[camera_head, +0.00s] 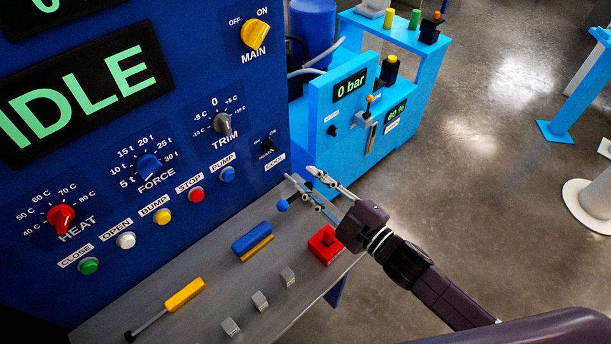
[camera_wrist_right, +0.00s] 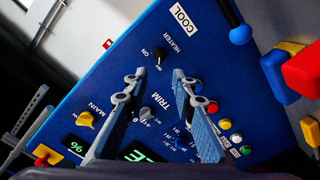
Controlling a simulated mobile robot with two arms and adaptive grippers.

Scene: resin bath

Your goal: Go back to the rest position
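My right gripper (camera_head: 300,173) is open and empty. Its arm comes in from the lower right, and the fingers reach over the far right end of the grey shelf, in front of the blue control panel (camera_head: 104,209). In the right wrist view the two fingers of the right gripper (camera_wrist_right: 157,73) stand apart with only the panel seen between them, near the COOL/HEATER switch (camera_wrist_right: 159,54). A blue ball knob (camera_head: 282,205) is just below the fingers in the head view. I cannot tell whether they touch it. My left gripper is not in view.
A light-blue machine (camera_head: 335,130) stands behind. Open floor (camera_head: 475,190) lies to the right.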

